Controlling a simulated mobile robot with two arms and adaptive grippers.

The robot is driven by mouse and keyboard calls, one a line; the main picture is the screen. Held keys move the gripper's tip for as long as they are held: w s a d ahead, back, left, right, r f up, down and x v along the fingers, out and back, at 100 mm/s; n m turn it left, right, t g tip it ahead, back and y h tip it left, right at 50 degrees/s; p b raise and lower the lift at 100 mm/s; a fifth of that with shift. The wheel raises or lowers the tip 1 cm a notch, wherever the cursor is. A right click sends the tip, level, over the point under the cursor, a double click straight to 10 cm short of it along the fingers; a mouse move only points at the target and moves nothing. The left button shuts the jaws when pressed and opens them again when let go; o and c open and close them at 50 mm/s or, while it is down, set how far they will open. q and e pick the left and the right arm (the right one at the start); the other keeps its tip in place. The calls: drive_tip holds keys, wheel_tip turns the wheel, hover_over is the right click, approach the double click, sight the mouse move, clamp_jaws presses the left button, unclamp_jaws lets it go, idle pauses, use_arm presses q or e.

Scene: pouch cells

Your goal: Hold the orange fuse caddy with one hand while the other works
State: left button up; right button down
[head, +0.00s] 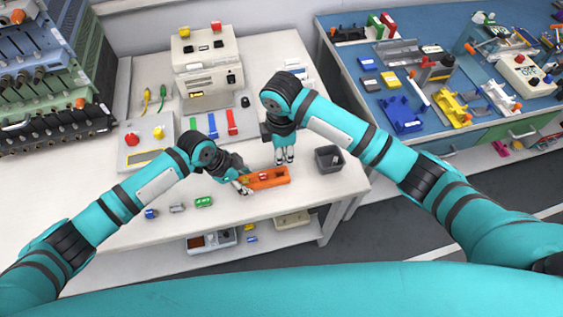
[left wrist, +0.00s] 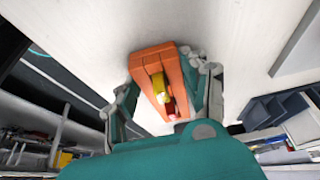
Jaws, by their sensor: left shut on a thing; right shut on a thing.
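The orange fuse caddy (head: 270,179) lies on the white bench, near its front edge. My left gripper (head: 243,188) is shut on the caddy's left end. In the left wrist view the caddy (left wrist: 151,62) sits between the two fingers (left wrist: 168,88), with a yellow piece (left wrist: 160,86) and a red piece (left wrist: 170,107) in its slot. My right gripper (head: 284,158) points down just behind the caddy, apart from it. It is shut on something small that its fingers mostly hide.
A dark grey bin (head: 330,167) stands right of the caddy. Green (head: 203,201), grey (head: 177,208) and blue (head: 151,213) small parts lie along the front edge at left. A box with a red knob (head: 132,139) and a tester (head: 206,60) stand behind.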

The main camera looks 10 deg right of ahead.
drive_tip(key=shift+r, duration=1.3)
use_arm(q)
drive_tip(key=o, duration=1.3)
drive_tip(key=shift+c, duration=0.2)
drive_tip(key=shift+r, duration=0.1)
drive_tip(key=v, duration=1.1)
drive_tip(key=shift+r, duration=0.4)
